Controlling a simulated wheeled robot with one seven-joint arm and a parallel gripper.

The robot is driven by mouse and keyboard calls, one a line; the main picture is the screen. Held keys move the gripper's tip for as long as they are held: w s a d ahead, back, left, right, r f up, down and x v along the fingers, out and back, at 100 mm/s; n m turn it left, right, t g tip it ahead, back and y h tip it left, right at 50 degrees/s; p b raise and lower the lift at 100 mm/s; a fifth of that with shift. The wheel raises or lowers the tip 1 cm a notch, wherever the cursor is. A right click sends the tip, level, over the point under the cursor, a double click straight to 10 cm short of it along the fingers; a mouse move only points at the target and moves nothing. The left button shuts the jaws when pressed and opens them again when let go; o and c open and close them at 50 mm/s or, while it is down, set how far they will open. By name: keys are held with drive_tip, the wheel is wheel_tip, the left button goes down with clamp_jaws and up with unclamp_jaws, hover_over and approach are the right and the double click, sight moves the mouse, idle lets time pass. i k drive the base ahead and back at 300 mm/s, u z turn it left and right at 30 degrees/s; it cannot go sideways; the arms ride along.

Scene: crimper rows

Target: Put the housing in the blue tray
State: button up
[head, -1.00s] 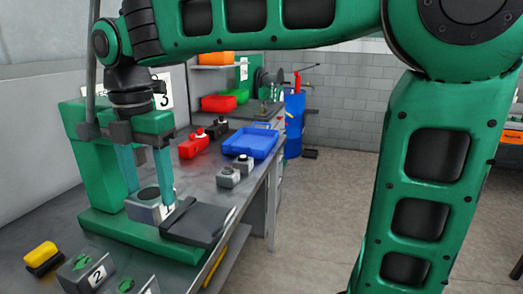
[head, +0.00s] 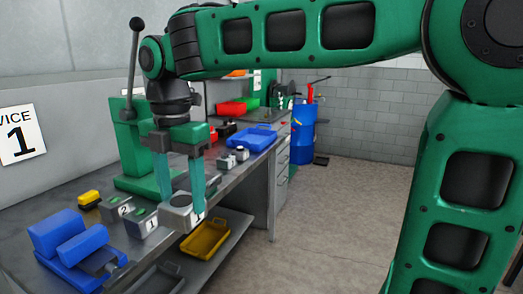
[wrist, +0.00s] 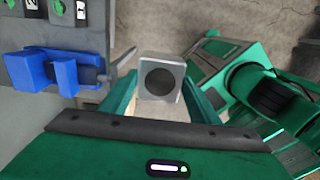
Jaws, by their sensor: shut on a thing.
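My gripper (head: 184,205) is shut on the housing (head: 177,217), a grey box with a dark round top and a label partly hidden by a finger. It hangs upright between the teal fingertips, near the bench's front edge. The wrist view shows the housing (wrist: 160,63) between the two fingers, with floor beneath it. The blue tray (head: 252,139) lies farther back on the bench, beyond and to the right of my gripper. I see nothing inside it, though its far floor is hard to make out.
Two small grey housings (head: 226,161) stand before the blue tray. A green press (head: 135,150) with a lever is behind my gripper. Numbered grey boxes (head: 141,222) and a blue vice (head: 75,245) are at left. A yellow tray (head: 205,240) sits on the lower shelf.

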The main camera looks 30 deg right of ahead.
sight(253, 142)
drive_tip(key=z, duration=0.8)
drive_tip(key=i, duration=0.8)
drive_tip(key=z, duration=0.65)
drive_tip(key=i, duration=1.75)
drive_tip(key=u, duration=1.05)
drive_tip(key=i, duration=0.7)
drive_tip(key=u, duration=0.4)
